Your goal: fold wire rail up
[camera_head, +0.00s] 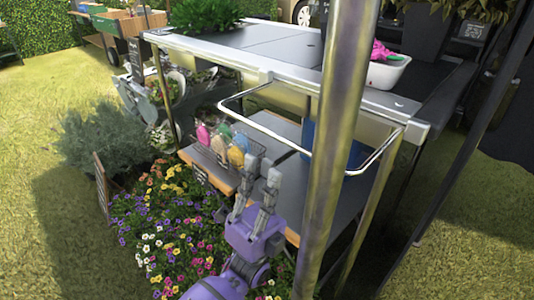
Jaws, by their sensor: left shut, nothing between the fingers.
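The wire rail (268,131) is a thin pale U-shaped loop on the near end of the metal table (270,62). It juts out from the table edge toward me, its far bar lower in the picture than the tabletop. The metal post in front hides a small part of it. My left gripper (261,178), with grey fingers and a purple body, points upward below the rail's bar. Its fingers are shut and empty, and show apart from the rail in the picture. My right gripper is not in view.
A thick metal post (338,130) stands close in front. A lower shelf (283,140) holds a wire basket of colourful packets (222,142). Flowers (170,225) grow below left. A white tub (386,72) with a pink item sits on the tabletop. Open grass lies left.

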